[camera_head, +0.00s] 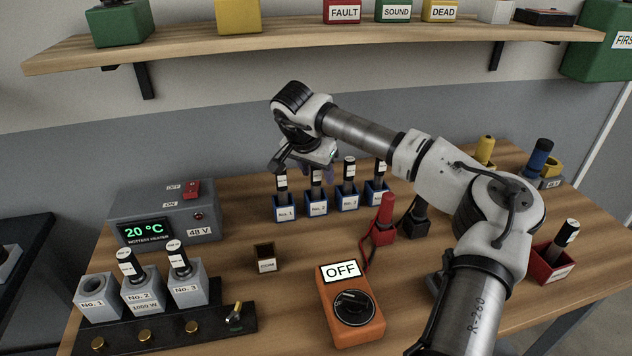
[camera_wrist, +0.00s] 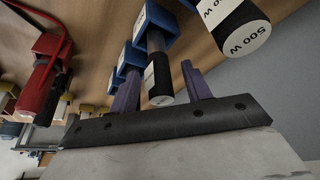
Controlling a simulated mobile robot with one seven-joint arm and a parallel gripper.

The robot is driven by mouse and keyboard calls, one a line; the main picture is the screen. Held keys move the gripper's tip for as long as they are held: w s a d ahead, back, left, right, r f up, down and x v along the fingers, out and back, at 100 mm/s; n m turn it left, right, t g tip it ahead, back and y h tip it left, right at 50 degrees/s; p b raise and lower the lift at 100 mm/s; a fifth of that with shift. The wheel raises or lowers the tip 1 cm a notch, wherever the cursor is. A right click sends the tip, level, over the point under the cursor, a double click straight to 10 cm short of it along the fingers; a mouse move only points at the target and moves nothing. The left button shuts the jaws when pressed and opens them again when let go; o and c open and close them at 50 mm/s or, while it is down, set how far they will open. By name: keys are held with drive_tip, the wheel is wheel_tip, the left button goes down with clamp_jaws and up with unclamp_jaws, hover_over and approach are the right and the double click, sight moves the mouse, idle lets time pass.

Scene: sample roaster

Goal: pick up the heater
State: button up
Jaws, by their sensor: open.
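Several heaters with black caps and white labels stand upright in a row of blue holders on the bench. One heater (camera_head: 316,178) is in the second holder from the left, under my gripper (camera_head: 319,172). In the wrist view my gripper (camera_wrist: 160,74) is open, its two purple fingers on either side of one heater (camera_wrist: 159,82). That heater is still in its blue holder (camera_wrist: 155,20). I cannot tell whether the fingers touch it. A neighbouring heater marked 500 W (camera_wrist: 238,28) is close on the right of the wrist view.
Grey blocks No. 2 (camera_head: 143,296) and No. 3 (camera_head: 188,288) hold heaters; block No. 1 (camera_head: 97,302) is empty. A red holder (camera_head: 550,270) at right holds another. A grey supply box (camera_head: 165,218), an orange meter (camera_head: 350,310) and a small brown box (camera_head: 265,258) stand nearby.

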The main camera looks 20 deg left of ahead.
drive_tip(key=shift+w+f, duration=0.3)
drive_tip(key=shift+f, duration=0.35)
clamp_jaws()
